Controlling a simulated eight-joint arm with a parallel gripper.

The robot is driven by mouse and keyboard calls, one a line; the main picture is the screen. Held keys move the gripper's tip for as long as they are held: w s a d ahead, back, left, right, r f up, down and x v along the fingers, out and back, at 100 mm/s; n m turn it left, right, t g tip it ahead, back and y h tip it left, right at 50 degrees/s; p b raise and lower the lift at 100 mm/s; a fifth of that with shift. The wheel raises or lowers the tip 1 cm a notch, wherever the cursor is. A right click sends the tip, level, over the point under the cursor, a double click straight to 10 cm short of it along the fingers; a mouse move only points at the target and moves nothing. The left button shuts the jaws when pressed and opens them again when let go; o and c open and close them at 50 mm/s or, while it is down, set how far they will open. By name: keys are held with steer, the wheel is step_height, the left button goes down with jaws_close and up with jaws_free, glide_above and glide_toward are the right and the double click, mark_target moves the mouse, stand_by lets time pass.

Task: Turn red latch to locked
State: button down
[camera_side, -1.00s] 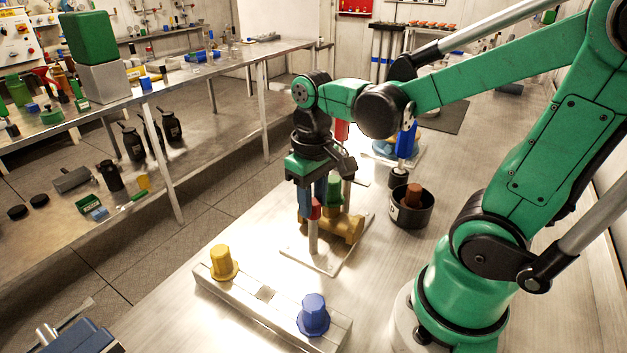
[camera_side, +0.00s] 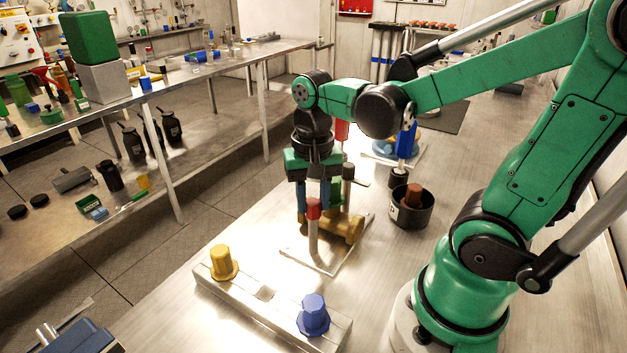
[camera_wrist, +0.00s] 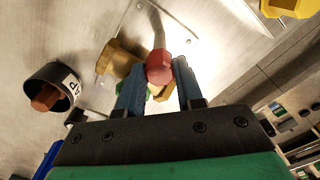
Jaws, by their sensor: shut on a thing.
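The red latch shows as a red cap (camera_side: 314,208) on a grey post that rises from a pale base plate (camera_side: 322,266). In the wrist view the red cap (camera_wrist: 160,67) sits between my two blue fingers. My gripper (camera_side: 314,205) points down over the plate and is shut on the red latch; the exact contact is partly hidden. A brass valve body (camera_side: 347,228) lies just behind it on the same plate, and a bit of green part (camera_wrist: 149,88) shows near the fingers in the wrist view.
A long block with a yellow knob (camera_side: 223,262) and a blue knob (camera_side: 313,315) lies in front. A black cup (camera_side: 411,210) with a brown piece stands to the right. A blue-handled fixture (camera_side: 407,140) is farther back. Bare bench lies between.

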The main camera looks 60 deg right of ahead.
mark_target(311, 202)
stand_by(0.4)
steer(key=c, duration=0.6)
jaws_free()
steer(key=shift+o, duration=0.2)
steer(key=shift+r, duration=0.1)
steer(key=shift+r, duration=2.75)
steer(key=shift+a+f+n+t, duration=0.15)
steer(key=shift+a+n+t, duration=0.05)
steer(key=shift+n+t, duration=0.1)
steer(key=w+a+n+t, duration=0.1)
steer(key=n+t, duration=0.1)
steer(key=a+f+n+t, duration=0.1)
steer(key=n+t, duration=0.1)
steer(key=n, duration=0.1)
steer(key=w+a+n+t, duration=0.1)
steer(key=n+t, duration=0.1)
steer(key=n, duration=0.1)
steer(key=shift+w+a+f+t, duration=0.25)
steer(key=shift+w+f+t, duration=0.05)
